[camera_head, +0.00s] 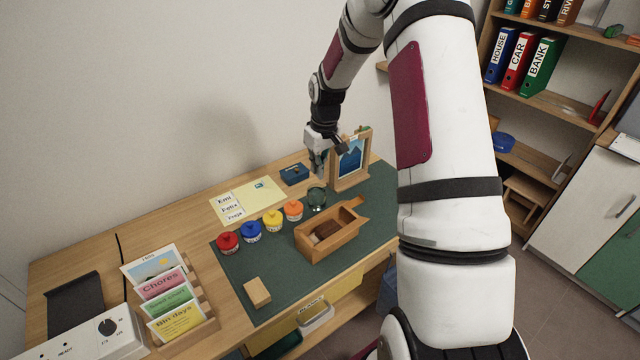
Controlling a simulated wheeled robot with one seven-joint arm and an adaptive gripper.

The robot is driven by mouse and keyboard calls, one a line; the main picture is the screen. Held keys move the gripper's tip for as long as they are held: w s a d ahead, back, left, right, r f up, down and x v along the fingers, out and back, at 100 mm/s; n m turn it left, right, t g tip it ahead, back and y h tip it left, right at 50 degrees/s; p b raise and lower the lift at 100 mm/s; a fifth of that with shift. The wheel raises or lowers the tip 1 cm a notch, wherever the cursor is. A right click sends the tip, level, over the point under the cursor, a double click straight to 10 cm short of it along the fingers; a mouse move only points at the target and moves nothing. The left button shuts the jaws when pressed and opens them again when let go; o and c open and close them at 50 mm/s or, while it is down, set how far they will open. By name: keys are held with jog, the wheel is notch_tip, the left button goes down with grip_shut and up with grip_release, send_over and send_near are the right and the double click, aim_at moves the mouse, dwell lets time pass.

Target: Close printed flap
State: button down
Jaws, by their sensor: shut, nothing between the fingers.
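A flat paper piece lies near the wall on the wooden desk, left of my gripper. Its left part is a white printed flap (229,208) with several handwritten-style names. Its right part is a pale yellow sheet (262,192) with a small blue-green mark. The two parts lie side by side, and the flap looks open and flat. My gripper (318,172) points down at the back of the desk, right of the paper and apart from it. Its fingers are shut and empty, near the picture frame and above the glass. The fingertips are small and partly hard to make out.
A dark blue box (294,174) sits between paper and gripper. A glass (316,198), a picture frame (367,172) and several colour-lidded jars (272,220) stand nearby. An open wooden box (330,246) and a wooden block (257,292) are on the green mat (235,278). A card rack (208,325) stands left.

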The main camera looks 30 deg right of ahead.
jog(key=p, duration=0.1)
send_over(322, 213)
jog(key=w, duration=0.2)
notch_tip(322, 213, down, 10)
jog(key=r, duration=0.1)
jog(key=shift+s+f+p, duration=0.65)
jog(key=shift+s+f, duration=0.1)
jog(key=shift+f, duration=0.2)
jog(key=shift+s+f, duration=0.3)
jog(key=shift+f, duration=0.35)
